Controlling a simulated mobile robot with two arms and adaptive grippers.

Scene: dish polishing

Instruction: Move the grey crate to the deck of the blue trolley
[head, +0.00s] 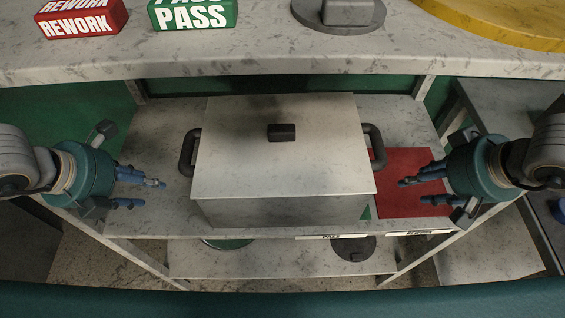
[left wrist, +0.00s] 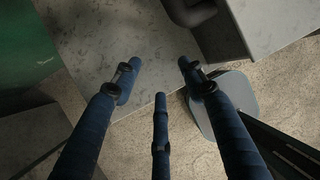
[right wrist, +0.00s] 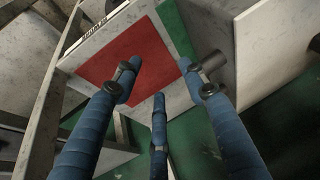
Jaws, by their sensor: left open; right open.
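The grey crate (head: 285,150), a box with a flat pale lid, a small dark knob and a dark handle at each end, stands on the shelf under the counter. My left gripper (head: 148,192) is open and empty, left of the crate and apart from its left handle (head: 187,153). My right gripper (head: 418,178) is open and empty, right of the crate and apart from its right handle (head: 375,147). A crate corner shows in the left wrist view (left wrist: 268,22); its side shows in the right wrist view (right wrist: 272,55). I cannot make out the blue trolley for certain.
A red mat (head: 408,190) lies right of the crate, with a green strip mostly hidden beside it. The counter (head: 270,52) above carries a red REWORK block (head: 80,18) and a green PASS block (head: 192,14). A lower shelf (head: 285,262) lies below.

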